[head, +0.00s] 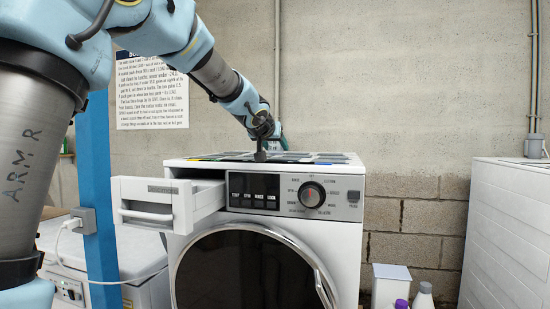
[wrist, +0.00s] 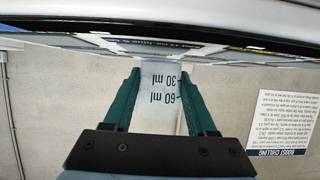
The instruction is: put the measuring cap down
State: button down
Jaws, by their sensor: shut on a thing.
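The measuring cap (wrist: 158,105) is a pale, see-through cup with "30 ml" and "60 ml" marks, which read upside down in the wrist view. My gripper (wrist: 159,78) has its two teal fingers shut on it, one on each side. In the head view my gripper (head: 268,143) is just above the top of the white washing machine (head: 210,163). I cannot make out the cap clearly there. In the wrist view the machine's top edge (wrist: 200,28) lies close to the cap's end; whether they touch I cannot tell.
Flat dark and coloured panels (head: 325,158) lie on the machine top. Its drawer (head: 150,200) is pulled out at the left front. A blue post (head: 97,190) stands at the left, another white machine (head: 510,230) at the right. Bottles (head: 423,297) stand low between.

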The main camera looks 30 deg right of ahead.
jog(key=shift+f, duration=0.85)
jog(key=shift+f+b, duration=0.2)
jog(key=shift+b, duration=0.15)
jog(key=shift+c, duration=1)
grip_release()
jog(key=shift+r, duration=0.1)
jog(key=shift+r, duration=0.15)
